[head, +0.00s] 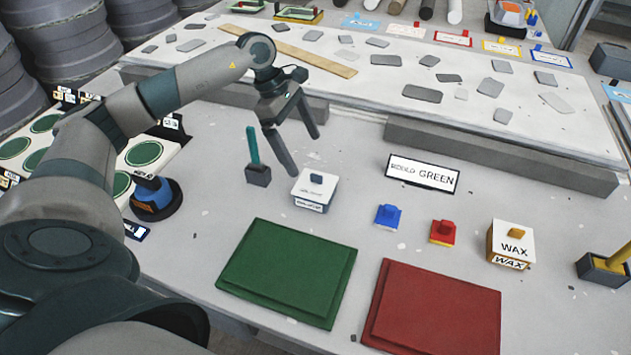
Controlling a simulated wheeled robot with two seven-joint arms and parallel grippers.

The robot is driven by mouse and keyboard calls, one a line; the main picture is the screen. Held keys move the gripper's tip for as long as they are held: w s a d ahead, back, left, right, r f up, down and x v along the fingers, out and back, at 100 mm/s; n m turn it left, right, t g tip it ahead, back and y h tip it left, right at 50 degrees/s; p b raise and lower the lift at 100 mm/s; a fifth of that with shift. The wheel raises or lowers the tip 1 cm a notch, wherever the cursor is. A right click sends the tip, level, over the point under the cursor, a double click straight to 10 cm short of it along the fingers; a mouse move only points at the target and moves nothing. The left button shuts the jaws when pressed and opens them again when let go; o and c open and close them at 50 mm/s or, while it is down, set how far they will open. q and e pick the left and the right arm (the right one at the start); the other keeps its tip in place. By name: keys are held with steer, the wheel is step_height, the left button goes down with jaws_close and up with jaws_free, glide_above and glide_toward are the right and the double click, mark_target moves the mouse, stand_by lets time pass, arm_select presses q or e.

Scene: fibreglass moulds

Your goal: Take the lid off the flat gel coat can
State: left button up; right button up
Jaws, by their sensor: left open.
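The flat gel coat can (312,207) looks to be the low, square box with a pale lid (305,184) and a small dark-blue knob (316,179). Its label is too small to read surely. It stands upright on the grey bench behind the green panel, with the lid on. My left gripper (306,158) is open and empty, pointing down above and slightly behind the can, fingers apart. It appears not to touch the knob. My right gripper is out of view.
A dark holder with a teal handle (253,148) stands close left of the can. The green panel (288,270) and red panel (435,310) lie in front. A blue block (388,216), red block (443,232) and wax box (511,243) stand to the right. A sign (423,173) reads GREEN.

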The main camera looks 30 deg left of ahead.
mark_target(319, 186)
arm_select(q)
steer(key=p+x, duration=0.1)
steer(key=x, duration=0.3)
steer(key=shift+w+d+f+p, duration=0.1)
steer(key=shift+d+f+p, duration=0.15)
steer(key=shift+f, duration=0.35)
steer(key=shift+f, duration=0.1)
steer(key=shift+d+f+p, duration=0.15)
steer(key=shift+f+p, duration=0.35)
steer(key=shift+p, duration=0.3)
steer(key=p+x, duration=0.1)
steer(key=x, duration=0.2)
steer(key=shift+p, duration=0.35)
steer(key=shift+w+f, duration=0.1)
steer(key=shift+f, duration=0.45)
steer(key=c, duration=1.1)
